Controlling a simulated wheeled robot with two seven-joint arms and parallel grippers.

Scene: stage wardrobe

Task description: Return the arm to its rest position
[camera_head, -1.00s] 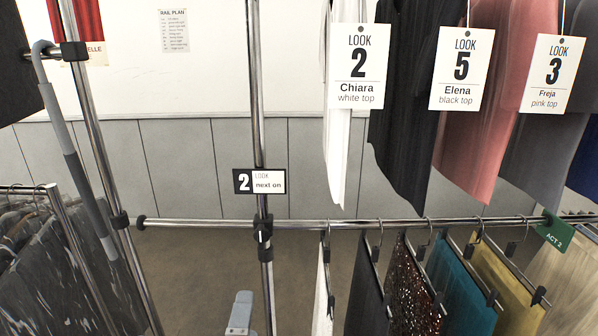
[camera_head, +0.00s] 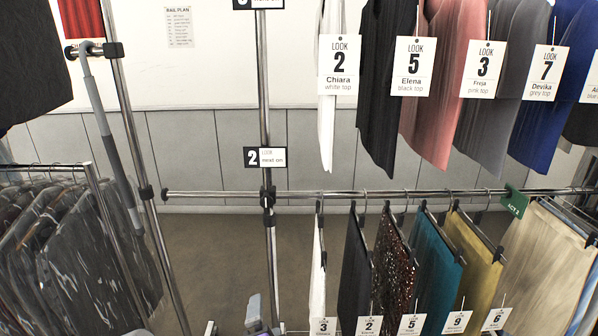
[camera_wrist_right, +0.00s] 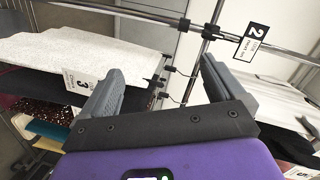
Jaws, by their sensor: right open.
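My right gripper (camera_head: 232,321) shows only at the bottom edge of the head view, in front of the lower rail's left end. In the right wrist view my right gripper (camera_wrist_right: 160,88) is open, its two grey fingers wide apart. Nothing is clasped between them. Beyond them are black hanger clips and a pale garment (camera_wrist_right: 85,52) with a "3" tag (camera_wrist_right: 78,81). My left gripper is not in view.
The lower rail (camera_head: 400,194) carries several clipped garments with tags. The upper row of tagged tops (camera_head: 435,90) hangs above. A chrome upright (camera_head: 263,100) bears a "2 next on" sign (camera_head: 265,157). Dark garments (camera_head: 80,250) hang at left. Floor (camera_head: 210,245) shows between the racks.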

